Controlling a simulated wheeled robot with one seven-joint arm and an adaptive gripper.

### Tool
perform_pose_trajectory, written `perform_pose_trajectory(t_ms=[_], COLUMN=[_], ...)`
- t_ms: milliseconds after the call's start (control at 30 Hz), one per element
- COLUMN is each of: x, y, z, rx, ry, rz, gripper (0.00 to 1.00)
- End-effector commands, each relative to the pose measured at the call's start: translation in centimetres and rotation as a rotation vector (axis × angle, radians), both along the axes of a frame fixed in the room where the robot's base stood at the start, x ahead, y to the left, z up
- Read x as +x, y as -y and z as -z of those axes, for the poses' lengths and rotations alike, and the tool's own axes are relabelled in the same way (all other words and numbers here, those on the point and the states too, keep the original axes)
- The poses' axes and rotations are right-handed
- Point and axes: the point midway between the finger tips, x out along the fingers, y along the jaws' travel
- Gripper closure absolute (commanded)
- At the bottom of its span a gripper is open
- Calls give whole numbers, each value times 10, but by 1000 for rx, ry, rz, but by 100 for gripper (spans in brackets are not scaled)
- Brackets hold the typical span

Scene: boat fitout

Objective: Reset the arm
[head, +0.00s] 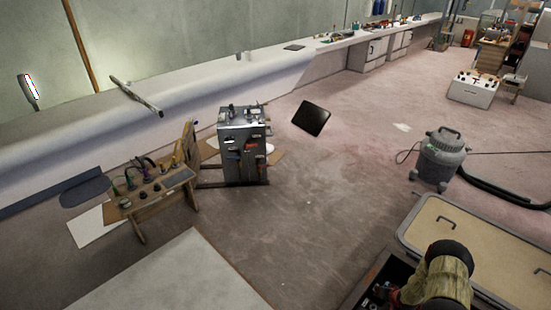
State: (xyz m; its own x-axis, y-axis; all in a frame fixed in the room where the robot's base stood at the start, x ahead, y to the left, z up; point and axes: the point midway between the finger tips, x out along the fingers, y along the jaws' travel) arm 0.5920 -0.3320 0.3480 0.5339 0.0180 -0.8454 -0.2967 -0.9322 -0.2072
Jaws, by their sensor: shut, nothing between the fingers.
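Part of my arm (445,277), with an olive sleeve and black ends, shows at the bottom right of the head view. It is in front of a dark open box (372,282) and a tan-topped case. I do not see my gripper or its fingertips in this view.
The tan-topped case (480,243) is close at the lower right, with a grey vacuum (440,158) behind it. A tool cart (240,150), a small wooden bench (155,195) and a dark panel (311,118) stand left and centre. A pale board (170,275) is lower left. The middle floor is clear.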

Motion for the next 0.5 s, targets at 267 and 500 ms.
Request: perform_pose_trajectory(t_ms=[267,500], x=[64,91], y=[20,8], z=[-154,-286], rx=[-152,-250], ry=[-23,-40], rz=[-14,-17], gripper=[100,100])
